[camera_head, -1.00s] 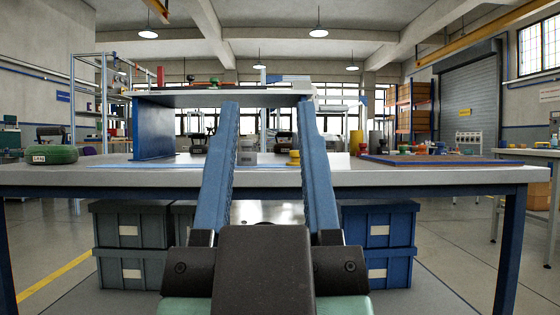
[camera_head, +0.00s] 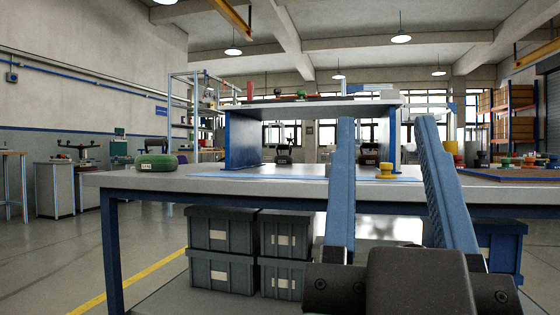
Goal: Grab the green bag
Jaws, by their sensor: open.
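A squat green bag (camera_head: 156,162) with a pale label and a black handle sits on the left end of the grey workbench top (camera_head: 230,184). My gripper (camera_head: 386,120) is at the right of the picture, its two long blue fingers pointing away from me and spread apart. Nothing is held between the fingers. The gripper is well to the right of the green bag and does not touch it.
A raised shelf (camera_head: 310,106) with blue side panels stands on the bench behind the fingers. A yellow knob-like object (camera_head: 386,171) shows between them. Grey crates (camera_head: 222,232) are under the bench. The bench top around the bag is largely clear.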

